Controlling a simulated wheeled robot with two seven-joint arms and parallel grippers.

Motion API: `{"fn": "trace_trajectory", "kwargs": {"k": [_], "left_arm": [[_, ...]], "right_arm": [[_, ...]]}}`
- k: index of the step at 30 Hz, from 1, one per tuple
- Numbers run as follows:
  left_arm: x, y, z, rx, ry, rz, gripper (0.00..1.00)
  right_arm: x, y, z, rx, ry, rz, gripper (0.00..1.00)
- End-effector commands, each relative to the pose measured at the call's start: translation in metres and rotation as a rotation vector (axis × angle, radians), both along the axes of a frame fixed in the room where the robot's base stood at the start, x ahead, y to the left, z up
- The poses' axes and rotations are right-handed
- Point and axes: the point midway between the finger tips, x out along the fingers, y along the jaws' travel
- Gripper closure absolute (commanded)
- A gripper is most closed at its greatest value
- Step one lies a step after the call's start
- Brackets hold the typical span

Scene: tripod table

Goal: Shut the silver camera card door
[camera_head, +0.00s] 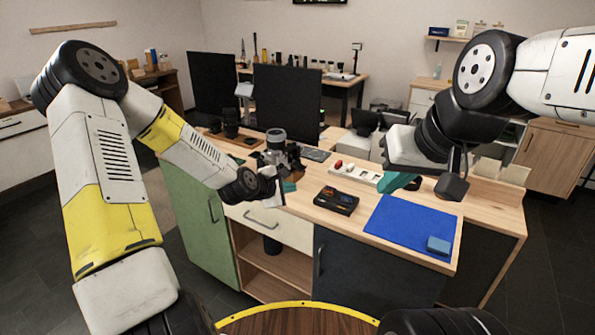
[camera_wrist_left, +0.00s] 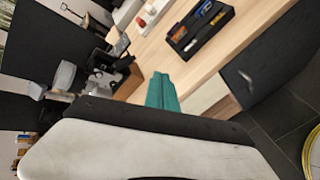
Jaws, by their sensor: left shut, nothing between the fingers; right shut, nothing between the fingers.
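The silver camera (camera_head: 277,142) stands on the wooden worktop near its left part, in front of the black monitors. It also shows in the left wrist view (camera_wrist_left: 103,77), at the upper left. Its card door is too small to make out, so I cannot tell how far it stands open. My left gripper (camera_head: 289,187) is shut and empty, just in front of and below the camera. Its teal fingers (camera_wrist_left: 162,92) show beside the camera in the wrist view, with a gap to it.
A black tray (camera_head: 336,200) with small items lies right of my left gripper. A blue mat (camera_head: 412,228) carries a blue block (camera_head: 438,245). A white strip holder (camera_head: 356,173) lies behind the tray. Black monitors (camera_head: 288,104) stand behind the camera. Dark lenses (camera_head: 231,122) stand left.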

Motion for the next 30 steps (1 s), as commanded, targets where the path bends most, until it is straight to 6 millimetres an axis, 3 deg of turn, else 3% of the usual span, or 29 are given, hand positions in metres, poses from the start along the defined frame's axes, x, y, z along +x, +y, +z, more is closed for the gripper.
{"fn": "trace_trajectory", "kwargs": {"k": [1, 6, 10, 17, 30], "left_arm": [[0.008, 0.0, -0.009, -0.111, 0.015, 0.072, 1.0], [0.031, 0.009, -0.014, -0.42, 0.027, 0.283, 1.0], [0.041, 0.017, -0.014, -0.552, 0.026, 0.374, 1.0], [0.057, 0.015, -0.017, -0.593, 0.024, 0.402, 1.0], [0.121, -0.011, -0.04, -0.59, 0.024, 0.4, 1.0]], "right_arm": [[0.0, 0.0, 0.0, 0.0, 0.0, 0.0, 1.0], [0.0, 0.0, 0.0, 0.0, 0.0, 0.0, 1.0], [0.0, 0.0, 0.0, 0.0, 0.0, 0.0, 1.0], [0.0, 0.0, 0.0, 0.0, 0.0, 0.0, 1.0], [0.0, 0.0, 0.0, 0.0, 0.0, 0.0, 1.0]]}}
